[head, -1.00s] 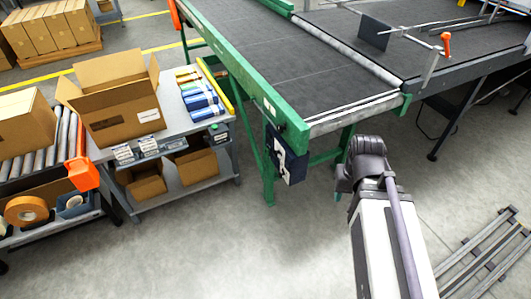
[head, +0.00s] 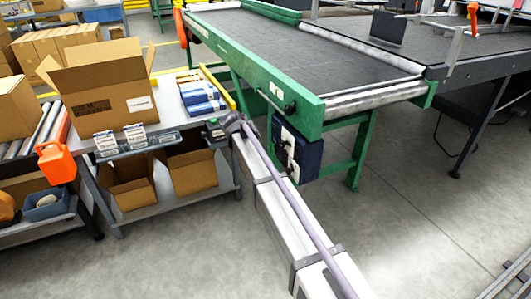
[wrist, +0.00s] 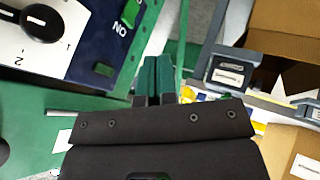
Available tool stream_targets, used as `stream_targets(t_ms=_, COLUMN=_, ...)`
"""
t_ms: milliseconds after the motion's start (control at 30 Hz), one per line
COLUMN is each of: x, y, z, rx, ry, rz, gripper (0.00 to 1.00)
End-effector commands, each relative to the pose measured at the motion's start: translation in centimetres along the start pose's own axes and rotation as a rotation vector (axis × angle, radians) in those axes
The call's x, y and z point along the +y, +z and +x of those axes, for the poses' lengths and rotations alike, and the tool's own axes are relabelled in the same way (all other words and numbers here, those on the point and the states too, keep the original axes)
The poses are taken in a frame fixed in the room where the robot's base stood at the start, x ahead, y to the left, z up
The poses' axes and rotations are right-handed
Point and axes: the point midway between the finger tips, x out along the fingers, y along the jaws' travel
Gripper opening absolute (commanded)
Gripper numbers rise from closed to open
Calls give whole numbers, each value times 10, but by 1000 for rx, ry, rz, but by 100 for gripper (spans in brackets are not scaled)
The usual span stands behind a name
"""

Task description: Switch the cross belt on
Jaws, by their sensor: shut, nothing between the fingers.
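The cross belt (head: 300,45) is a dark belt in a green frame. A dark blue control box (head: 297,152) hangs under its near end, partly behind my arm. In the wrist view the box (wrist: 85,75) fills the upper left. It carries a white plate (wrist: 75,20) with a black rotary knob (wrist: 42,22) and the numbers 1 and 2. A green button (wrist: 103,70) sits beside upside-down "ON" lettering. My gripper (wrist: 147,60) is shut and empty, its green-padded fingertips right of the button in the picture. In the head view my fingers cannot be made out.
A grey workbench (head: 165,145) with an open carton (head: 105,90) and blue packs (head: 203,97) stands left of the belt. A green belt leg (head: 358,155) stands right of the control box.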

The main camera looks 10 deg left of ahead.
Motion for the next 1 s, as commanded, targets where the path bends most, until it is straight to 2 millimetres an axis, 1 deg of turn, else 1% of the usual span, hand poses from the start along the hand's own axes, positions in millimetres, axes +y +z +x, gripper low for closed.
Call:
stream_targets(t_ms=267, x=1, y=1, z=-1, rx=5, ry=-3, rz=10, gripper=0)
stream_targets(t_ms=367, x=0, y=2, z=4, rx=5, ry=-3, rz=11, gripper=0)
stream_targets(t_ms=467, x=-1, y=3, z=18, rx=4, ry=-3, rz=12, gripper=0)
stream_targets(t_ms=800, x=-4, y=5, z=93, rx=3, ry=-4, rz=12, gripper=0)
stream_targets(t_ms=867, x=-4, y=4, z=106, rx=3, ry=-4, rz=12, gripper=0)
stream_targets(t_ms=933, x=12, y=0, z=104, rx=3, ry=-2, rz=12, gripper=0)
stream_targets(t_ms=1000, x=22, y=0, z=108, rx=4, ry=-3, rz=13, gripper=0)
